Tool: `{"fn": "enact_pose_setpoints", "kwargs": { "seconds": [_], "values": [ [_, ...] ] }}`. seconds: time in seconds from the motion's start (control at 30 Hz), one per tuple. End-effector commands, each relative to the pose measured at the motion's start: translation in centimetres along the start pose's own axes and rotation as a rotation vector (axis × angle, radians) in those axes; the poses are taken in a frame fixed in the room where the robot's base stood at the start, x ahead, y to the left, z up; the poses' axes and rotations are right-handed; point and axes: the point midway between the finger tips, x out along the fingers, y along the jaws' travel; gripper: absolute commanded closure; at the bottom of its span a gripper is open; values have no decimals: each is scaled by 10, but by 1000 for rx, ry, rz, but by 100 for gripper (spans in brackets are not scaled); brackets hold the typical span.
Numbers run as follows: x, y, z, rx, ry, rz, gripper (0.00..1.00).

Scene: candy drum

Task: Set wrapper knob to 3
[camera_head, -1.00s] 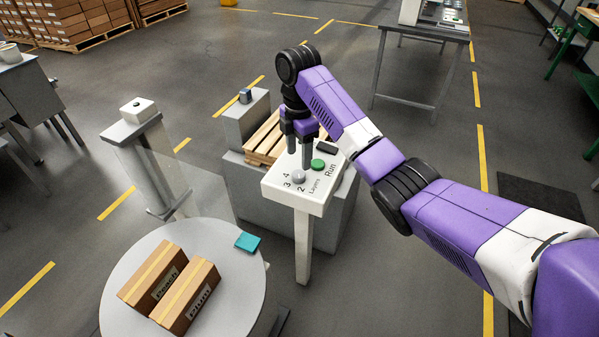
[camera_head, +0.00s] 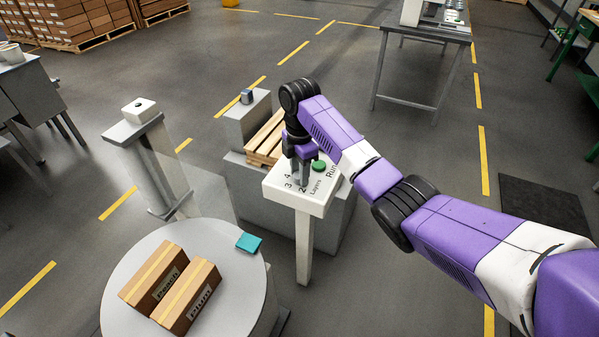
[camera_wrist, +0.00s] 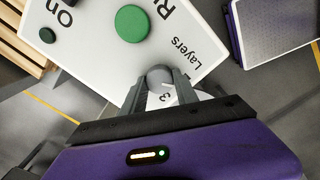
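The white control panel (camera_head: 283,192) stands on a post at the middle of the head view. Its grey round knob (camera_wrist: 159,76) sits beside the word "Layers" in the wrist view, with the digit 3 visible between my fingers. A light mark shows on the knob, but I cannot tell which number it points to. My gripper (camera_head: 299,181) is down at the panel and hides the knob in the head view. In the wrist view my gripper (camera_wrist: 161,84) has one finger on each side of the knob, looking open with little gap; contact is unclear.
A green button (camera_head: 319,166) by "Run" is close to my gripper. A wooden pallet (camera_head: 265,138) lies behind the panel. A round table (camera_head: 125,275) with two boxes and a teal item (camera_head: 249,242) is at front left. A clear screen stands left of the panel.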

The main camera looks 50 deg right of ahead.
Motion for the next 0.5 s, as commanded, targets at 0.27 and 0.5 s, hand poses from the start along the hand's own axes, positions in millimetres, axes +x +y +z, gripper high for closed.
{"fn": "enact_pose_setpoints", "kwargs": {
  "seconds": [0.27, 0.5],
  "values": [
    [0, 0, 0, 3, 0, -2, 100],
    [-2, 0, 0, 58, 0, -3, 100]
  ]
}}
